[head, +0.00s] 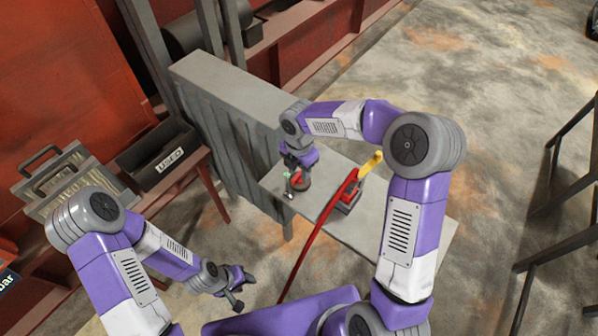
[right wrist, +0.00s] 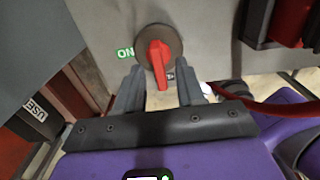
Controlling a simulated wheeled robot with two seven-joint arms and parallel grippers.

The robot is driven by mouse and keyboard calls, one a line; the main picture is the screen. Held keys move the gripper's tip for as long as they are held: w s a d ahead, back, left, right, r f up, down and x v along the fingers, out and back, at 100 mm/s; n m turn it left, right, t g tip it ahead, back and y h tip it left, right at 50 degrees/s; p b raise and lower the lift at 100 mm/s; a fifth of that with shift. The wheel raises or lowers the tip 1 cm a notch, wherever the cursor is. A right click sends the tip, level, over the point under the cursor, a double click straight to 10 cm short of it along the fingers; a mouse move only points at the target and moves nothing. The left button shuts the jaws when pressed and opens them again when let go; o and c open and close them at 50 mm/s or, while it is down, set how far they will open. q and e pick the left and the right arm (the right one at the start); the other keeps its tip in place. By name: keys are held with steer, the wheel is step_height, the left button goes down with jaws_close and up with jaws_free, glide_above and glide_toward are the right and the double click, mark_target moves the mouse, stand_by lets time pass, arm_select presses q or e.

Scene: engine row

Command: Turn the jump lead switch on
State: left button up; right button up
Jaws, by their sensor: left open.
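The jump lead switch is a dark round dial with a red lever (right wrist: 158,62), on a grey panel. In the right wrist view the lever stands roughly upright in the picture, its lower end toward my fingers. A green ON label (right wrist: 125,53) is left of the dial; another label at lower right is mostly hidden. The switch (head: 301,181) also shows in the head view, partly behind my right gripper. My right gripper (right wrist: 160,92) is open, its fingertips either side of the lever's lower end, with gaps visible. My left gripper (head: 238,296) is open and empty, away from the switch.
Dark metal railings stand at right.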

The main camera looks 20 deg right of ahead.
steer(key=shift+f, duration=0.65)
jaws_close()
